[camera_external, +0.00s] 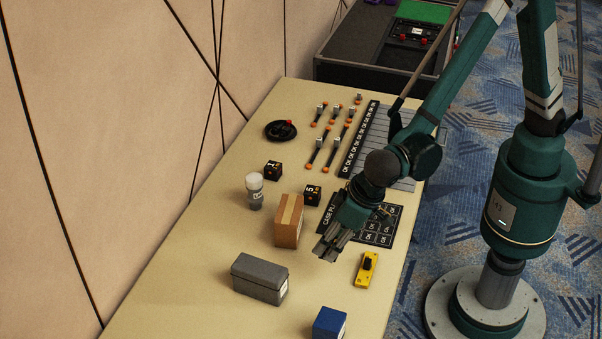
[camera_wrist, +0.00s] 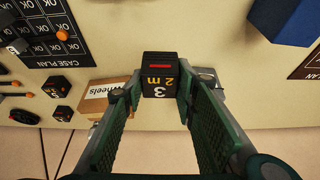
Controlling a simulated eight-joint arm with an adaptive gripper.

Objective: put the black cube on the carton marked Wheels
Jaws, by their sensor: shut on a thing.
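My gripper (camera_wrist: 160,82) is shut on a black cube (camera_wrist: 158,88) with yellow markings and a red bar, held between the two green-padded fingers.
Two other black cubes (camera_external: 273,171) (camera_external: 312,195) stand behind the carton, near a clear jar (camera_external: 254,191). A grey box (camera_external: 260,278), a yellow tool (camera_external: 366,269) and a blue box (camera_external: 329,323) are in front. The black case-plan mat (camera_external: 383,232) lies right.

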